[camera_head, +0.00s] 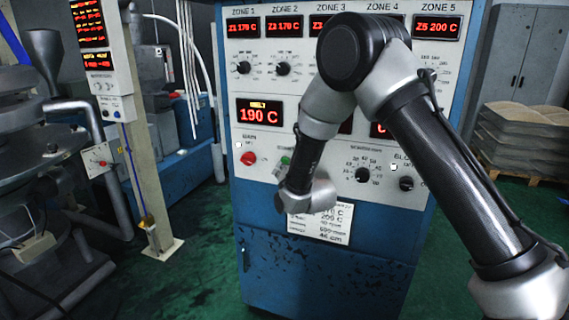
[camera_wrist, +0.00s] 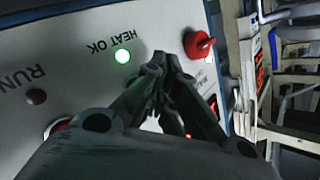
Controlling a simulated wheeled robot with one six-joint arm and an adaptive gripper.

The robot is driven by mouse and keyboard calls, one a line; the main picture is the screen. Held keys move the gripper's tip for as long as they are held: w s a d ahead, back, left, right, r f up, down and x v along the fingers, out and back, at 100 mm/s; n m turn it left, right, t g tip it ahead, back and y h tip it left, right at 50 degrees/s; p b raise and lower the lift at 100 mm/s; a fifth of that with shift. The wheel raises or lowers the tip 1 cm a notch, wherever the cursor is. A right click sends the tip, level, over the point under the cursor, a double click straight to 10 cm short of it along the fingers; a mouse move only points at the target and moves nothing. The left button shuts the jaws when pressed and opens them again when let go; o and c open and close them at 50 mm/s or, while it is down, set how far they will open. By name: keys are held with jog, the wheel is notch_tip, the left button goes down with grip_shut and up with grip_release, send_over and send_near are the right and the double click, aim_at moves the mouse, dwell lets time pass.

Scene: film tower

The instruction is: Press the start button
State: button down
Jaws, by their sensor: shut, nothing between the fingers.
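The start button itself cannot be made out with certainty. In the head view a green patch (camera_head: 286,160) shows on the cabinet front between the red main switch (camera_head: 249,158) and my arm, which hides part of it. In the wrist view my gripper (camera_wrist: 159,68) is shut and empty, its dark fingers together in front of the white control panel (camera_wrist: 75,80). I cannot tell whether the fingertips touch the panel. The fingers hide the panel area behind them. A lit green HEAT OK lamp (camera_wrist: 122,56) is left of the fingertips, and the red switch (camera_wrist: 198,45) is to their right.
A dark RUN lamp (camera_wrist: 36,97) and a partly hidden red-rimmed control (camera_wrist: 57,126) are at left in the wrist view. Temperature displays (camera_head: 260,113) and knobs cover the cabinet. A pale post (camera_head: 133,130) stands left. Green floor (camera_head: 180,270) is clear in front of it.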

jog(key=shift+w+d, duration=0.15)
jog(key=shift+w, duration=0.25)
jog(key=shift+w+d, duration=0.15)
jog(key=shift+w, duration=0.25)
dwell(0.6)
jog(key=shift+s, duration=0.1)
jog(key=shift+s+a, duration=0.3)
jog(key=shift+s, duration=0.4)
jog(key=s, duration=0.1)
jog(key=s+a, duration=0.1)
jog(key=s, duration=0.2)
jog(key=shift+s+a, duration=0.35)
dwell(0.6)
